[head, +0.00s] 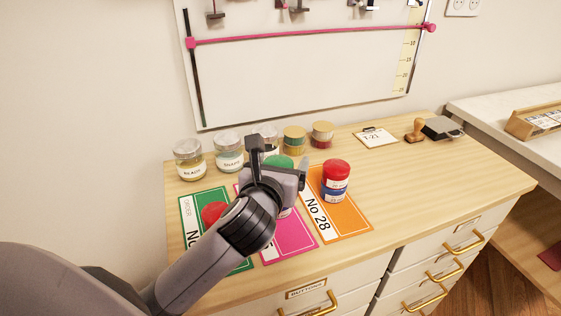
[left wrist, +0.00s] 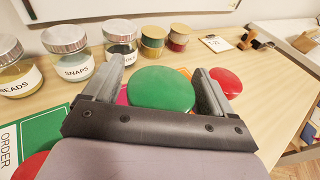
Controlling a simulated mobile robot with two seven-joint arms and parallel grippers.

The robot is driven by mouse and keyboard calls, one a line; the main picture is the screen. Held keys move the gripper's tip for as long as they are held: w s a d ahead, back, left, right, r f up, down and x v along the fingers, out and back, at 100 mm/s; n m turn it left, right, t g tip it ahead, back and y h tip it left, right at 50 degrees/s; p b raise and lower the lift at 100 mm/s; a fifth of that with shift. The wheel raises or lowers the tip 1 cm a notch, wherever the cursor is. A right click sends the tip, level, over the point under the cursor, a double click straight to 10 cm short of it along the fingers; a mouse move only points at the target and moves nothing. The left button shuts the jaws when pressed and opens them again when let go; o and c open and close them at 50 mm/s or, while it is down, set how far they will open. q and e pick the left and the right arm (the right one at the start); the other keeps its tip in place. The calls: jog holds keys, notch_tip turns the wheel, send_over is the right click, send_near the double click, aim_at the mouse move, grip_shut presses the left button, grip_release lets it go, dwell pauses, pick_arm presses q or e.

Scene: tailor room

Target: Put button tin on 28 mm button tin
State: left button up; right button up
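A green-topped tin (head: 280,161) is over or on the pink card (head: 292,242); my gripper hides most of it. Its round green lid (left wrist: 160,91) lies between the fingers in the left wrist view. My left gripper (head: 279,158) is open around it, with a narrow gap at the left finger. A red tin on a blue one (head: 335,182), both with pale labels, stands upright on the orange "No 28" card (head: 352,223). Its red lid (left wrist: 227,81) shows beyond the right finger. Another red tin (head: 213,213) is on the green card (head: 187,207), partly behind my arm.
Glass jars with silver lids, including beads (head: 189,160) and snaps (head: 229,152), line the back. A clipboard (head: 376,138), wooden stamp (head: 416,130) and dark pad (head: 440,128) lie back right. The right front tabletop is clear.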

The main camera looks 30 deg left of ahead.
pick_arm(q)
jog(key=shift+r, duration=0.1)
jog(key=shift+s+r, duration=0.1)
jog(key=shift+s, duration=0.05)
jog(key=p+v, duration=0.2)
jog(key=v, duration=0.9)
jog(key=shift+s, duration=0.35)
jog(key=shift+d, duration=0.15)
